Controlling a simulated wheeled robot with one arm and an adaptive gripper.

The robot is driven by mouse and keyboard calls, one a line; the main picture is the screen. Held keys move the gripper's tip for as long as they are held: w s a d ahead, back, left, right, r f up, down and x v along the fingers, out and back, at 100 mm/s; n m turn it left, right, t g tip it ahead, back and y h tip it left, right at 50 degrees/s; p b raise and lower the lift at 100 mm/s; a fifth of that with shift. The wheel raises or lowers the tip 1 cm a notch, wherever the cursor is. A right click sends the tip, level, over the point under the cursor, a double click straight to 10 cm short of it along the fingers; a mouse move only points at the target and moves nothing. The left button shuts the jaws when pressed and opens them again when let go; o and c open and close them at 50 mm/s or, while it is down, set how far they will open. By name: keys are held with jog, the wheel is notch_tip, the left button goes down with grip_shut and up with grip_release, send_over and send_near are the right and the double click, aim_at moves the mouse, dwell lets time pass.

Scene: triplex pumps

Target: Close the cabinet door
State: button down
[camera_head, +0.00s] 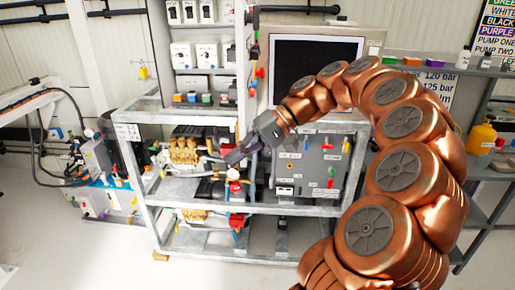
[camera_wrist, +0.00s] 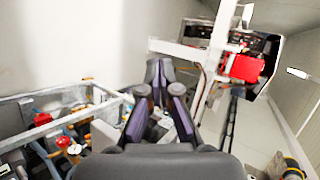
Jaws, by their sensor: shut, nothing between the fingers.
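My gripper (camera_head: 238,155) is in front of the metal pump frame, near its middle post, with its dark fingers pointing left. It is shut and empty. In the wrist view my gripper (camera_wrist: 160,82) shows its dark fingers at the centre. A grey cabinet (camera_head: 203,82) with switches and several small boxes stands above the frame's left half. A narrow upright panel (camera_head: 246,60) stands at its right side; I cannot tell if it is the door. A grey control box (camera_head: 312,163) sits in the frame's right half. No door is clearly seen open or shut.
The metal frame (camera_head: 205,200) holds pumps with red and brass parts. A screen (camera_head: 312,62) stands behind my arm, which covers part of the right side. A shelf with bottles, one yellow (camera_head: 482,138), is at the right. The floor (camera_head: 90,255) at the front left is clear.

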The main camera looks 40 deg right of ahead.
jog(key=s+d+f+m+t, duration=0.2)
jog(key=d+m+t, duration=0.35)
jog(key=d, duration=1.55)
jog(key=r+p+x, duration=0.1)
jog(key=p+x, duration=0.4)
jog(key=x, duration=0.8)
jog(key=shift+w+a+r+n, duration=0.15)
jog(key=shift+w+a+n, duration=0.15)
jog(key=shift+w+n, duration=0.15)
jog(key=shift+a+t, duration=0.1)
jog(key=shift+t, duration=0.25)
